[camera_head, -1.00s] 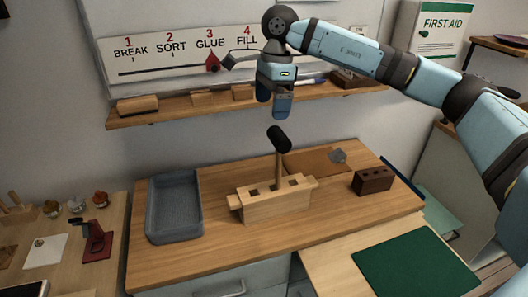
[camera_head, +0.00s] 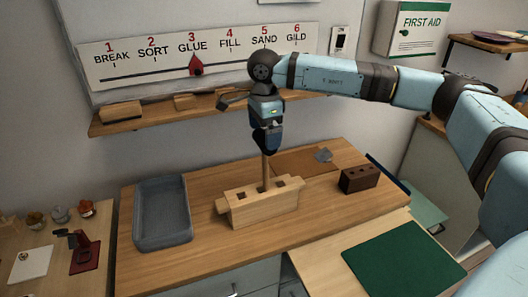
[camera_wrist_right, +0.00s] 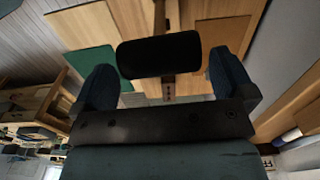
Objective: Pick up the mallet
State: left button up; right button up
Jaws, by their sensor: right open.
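The mallet has a black head and a wooden handle (camera_head: 265,172). It stands upright in the pale wooden block (camera_head: 258,207) on the bench. In the head view my right gripper (camera_head: 268,146) is over the top of the mallet and hides its head. In the right wrist view the black mallet head (camera_wrist_right: 158,54) lies between the two spread fingers of the right gripper (camera_wrist_right: 163,80), with gaps on both sides. My left gripper is in no view.
A grey tray (camera_head: 162,238) is left of the block. A shelf (camera_head: 180,118) runs along the wall behind. A green mat (camera_head: 402,264) lies at front right.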

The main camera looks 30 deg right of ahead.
jog(key=shift+f, duration=1.55)
jog(key=shift+r, duration=0.1)
jog(key=c, duration=0.9)
